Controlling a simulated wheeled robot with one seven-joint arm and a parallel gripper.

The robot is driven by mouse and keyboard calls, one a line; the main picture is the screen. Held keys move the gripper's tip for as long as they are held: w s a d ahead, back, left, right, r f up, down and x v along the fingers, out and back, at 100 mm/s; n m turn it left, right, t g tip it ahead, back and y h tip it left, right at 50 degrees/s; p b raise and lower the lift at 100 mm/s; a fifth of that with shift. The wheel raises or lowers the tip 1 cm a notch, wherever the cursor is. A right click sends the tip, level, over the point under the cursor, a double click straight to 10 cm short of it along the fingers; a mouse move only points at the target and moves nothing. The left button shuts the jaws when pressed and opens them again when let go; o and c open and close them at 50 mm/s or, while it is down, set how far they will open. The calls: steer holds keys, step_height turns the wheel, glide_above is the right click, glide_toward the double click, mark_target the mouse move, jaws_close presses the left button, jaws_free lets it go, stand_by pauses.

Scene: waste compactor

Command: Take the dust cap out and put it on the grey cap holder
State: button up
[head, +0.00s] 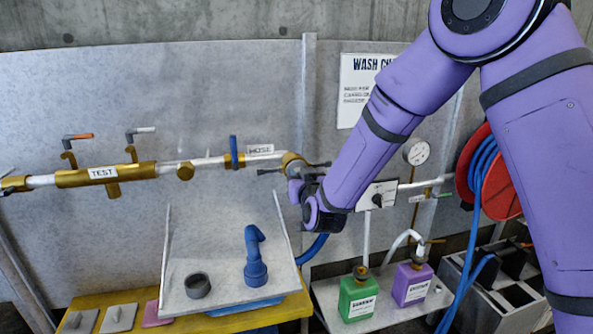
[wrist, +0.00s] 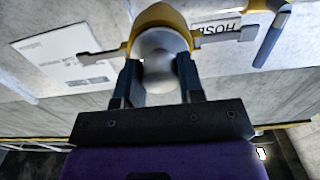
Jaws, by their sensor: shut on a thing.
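The dust cap (wrist: 158,62) is a pale rounded piece at the mouth of the brass hose coupling (wrist: 160,18) in the wrist view. My gripper (wrist: 156,82) is shut on it, one dark finger on each side. The coupling's two lever arms stick out to the sides. In the head view the brass coupling (head: 291,160) ends the pipe under the HOSE label, and my gripper (head: 295,187) is up against it; the cap is hidden there. The grey cap holder (head: 197,286) is a short open ring on the tray at lower left and looks empty.
A blue elbow fitting (head: 255,262) stands on the tray (head: 222,297), right of the holder. Tray side walls rise left and right. A blue hose passes below my gripper. Green (head: 358,297) and purple (head: 411,284) bottles stand right. The pipe with a blue-handled valve (head: 234,152) runs left.

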steer(key=shift+s+d, duration=0.1)
steer(key=shift+s, duration=0.3)
stand_by(0.5)
steer(key=v, duration=0.6)
steer(key=shift+s, duration=0.15)
stand_by(1.2)
stand_by(1.4)
